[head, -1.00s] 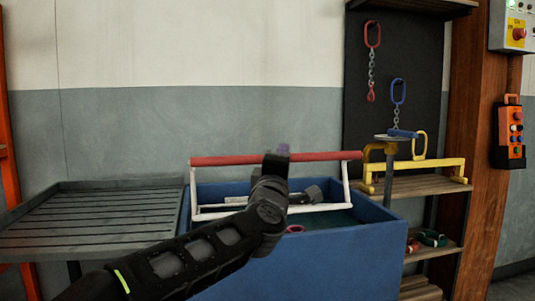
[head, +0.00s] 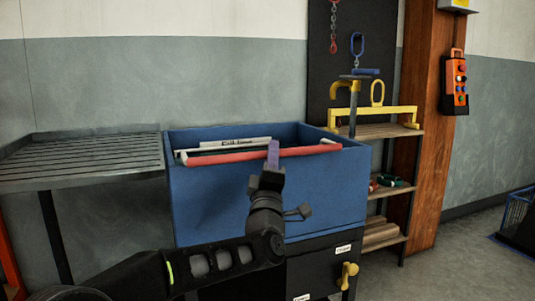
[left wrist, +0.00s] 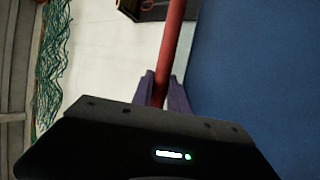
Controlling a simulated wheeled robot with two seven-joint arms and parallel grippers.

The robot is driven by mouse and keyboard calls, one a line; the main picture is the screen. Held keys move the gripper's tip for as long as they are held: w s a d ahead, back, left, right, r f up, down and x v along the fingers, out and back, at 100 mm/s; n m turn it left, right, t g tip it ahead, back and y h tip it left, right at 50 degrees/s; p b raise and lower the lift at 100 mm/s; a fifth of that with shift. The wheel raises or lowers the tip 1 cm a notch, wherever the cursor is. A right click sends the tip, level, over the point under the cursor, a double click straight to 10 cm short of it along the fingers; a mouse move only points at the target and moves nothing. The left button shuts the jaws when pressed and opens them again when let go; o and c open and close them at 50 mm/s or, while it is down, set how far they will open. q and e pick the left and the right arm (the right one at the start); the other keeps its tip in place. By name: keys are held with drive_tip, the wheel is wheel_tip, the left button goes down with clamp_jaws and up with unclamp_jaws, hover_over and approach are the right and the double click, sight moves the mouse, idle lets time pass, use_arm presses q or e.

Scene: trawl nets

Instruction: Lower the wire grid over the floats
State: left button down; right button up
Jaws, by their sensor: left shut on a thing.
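The wire grid shows as a red bar (head: 230,156) with short white ends, lying about level with the front rim of the blue tank (head: 205,205). My left gripper (head: 273,155) has purple fingers shut on this bar, right of its middle, in front of the tank. The left wrist view shows the red bar (left wrist: 172,50) running between the two fingers (left wrist: 164,92). A white bar (head: 225,144) shows behind it inside the tank; I cannot tell if it belongs to the grid. The grid's lower part and the floats are hidden by the tank wall. My right gripper is out of view.
A slatted grey table (head: 80,155) stands close on the tank's left. A shelf rack (head: 385,131) with a yellow lifting beam (head: 375,115) stands to the right. A yellow valve handle (head: 348,274) sticks out below the tank. Green netting (left wrist: 52,65) shows in the wrist view.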

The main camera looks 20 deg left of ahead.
use_arm(q)
drive_tip(key=shift+d+f, duration=0.1)
drive_tip(key=shift+f, duration=0.45)
drive_tip(key=c, duration=1.3)
unclamp_jaws()
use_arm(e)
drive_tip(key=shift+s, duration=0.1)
use_arm(q)
drive_tip(key=shift+r, duration=0.15)
